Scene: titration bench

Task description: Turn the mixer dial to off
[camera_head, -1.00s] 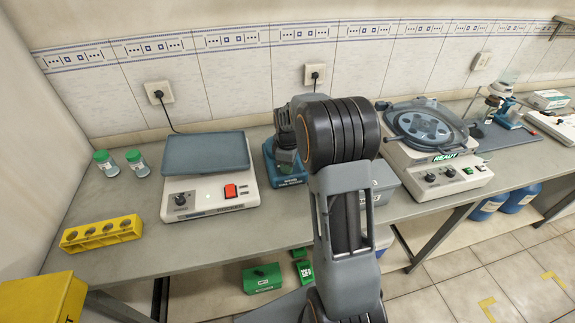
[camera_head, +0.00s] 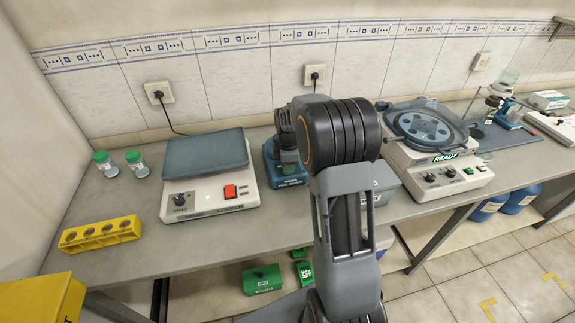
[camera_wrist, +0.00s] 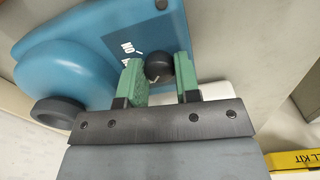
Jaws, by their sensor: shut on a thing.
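The mixer is a small blue device; its body (camera_head: 288,182) shows in the head view behind my arm, left of the bench's middle. The mixer dial (camera_wrist: 158,66) is a round black knob with a pale mark. My gripper (camera_wrist: 159,78) has green finger pads on either side of the dial and is shut on it. In the head view my arm hides most of the hand and the dial.
A scale-like device with a grey plate (camera_head: 205,155) and red switch stands left of the mixer. A grey box (camera_head: 385,185) sits to its right, then a machine marked READY (camera_head: 430,173). A yellow rack (camera_head: 100,234) and two green-capped jars (camera_head: 105,163) are at left.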

